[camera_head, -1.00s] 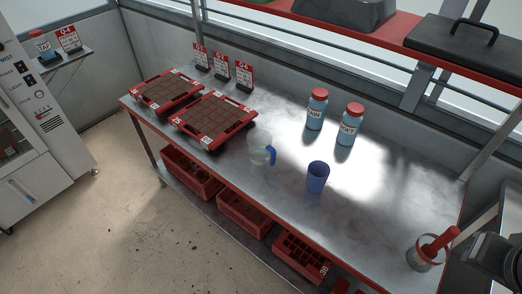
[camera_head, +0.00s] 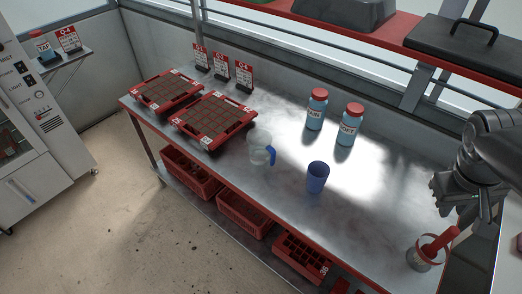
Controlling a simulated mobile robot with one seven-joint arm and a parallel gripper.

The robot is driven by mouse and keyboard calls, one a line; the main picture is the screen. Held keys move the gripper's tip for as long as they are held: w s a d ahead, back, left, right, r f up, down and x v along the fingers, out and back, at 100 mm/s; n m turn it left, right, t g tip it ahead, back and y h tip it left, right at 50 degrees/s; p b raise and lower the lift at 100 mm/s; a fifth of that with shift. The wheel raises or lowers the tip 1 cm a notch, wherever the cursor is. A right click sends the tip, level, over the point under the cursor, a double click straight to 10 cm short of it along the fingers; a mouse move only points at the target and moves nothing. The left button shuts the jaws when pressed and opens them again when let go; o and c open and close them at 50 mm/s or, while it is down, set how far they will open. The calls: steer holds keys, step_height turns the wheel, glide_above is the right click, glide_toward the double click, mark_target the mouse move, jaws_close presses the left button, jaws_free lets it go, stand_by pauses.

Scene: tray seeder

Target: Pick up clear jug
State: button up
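The clear jug (camera_head: 259,150) with a blue handle (camera_head: 271,155) stands upright on the metal table (camera_head: 265,205), between the seed tray and the blue cup. Its handle points to the right. My gripper (camera_head: 462,213) hangs over the right end of the table, far to the right of the jug and touching nothing that I can make out. Its fingers are dark and small, and I cannot tell whether they are open or shut.
A blue cup (camera_head: 317,177) stands right of the jug. Two blue bottles with red caps (camera_head: 316,110) (camera_head: 350,125) stand behind. Red seed trays (camera_head: 213,118) (camera_head: 167,91) lie left. A container with a red-handled tool (camera_head: 427,252) stands near my gripper. A red shelf (camera_head: 390,52) runs above.

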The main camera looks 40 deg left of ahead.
steer(key=w+a+f+n+h, duration=0.3)
steer(key=w+a+f+n, duration=0.35)
steer(key=a, duration=0.45)
steer(key=n+t, duration=1.5)
steer(key=n, duration=0.4)
glide_toward(273, 154)
steer(key=shift+a+f+m, duration=0.1)
steer(key=shift+f+m, duration=0.15)
steer(key=shift+f, duration=0.55)
steer(key=shift+y, duration=0.3)
steer(key=x, duration=1)
steer(key=shift+w, duration=0.2)
steer(key=shift+c, duration=0.3)
jaws_close()
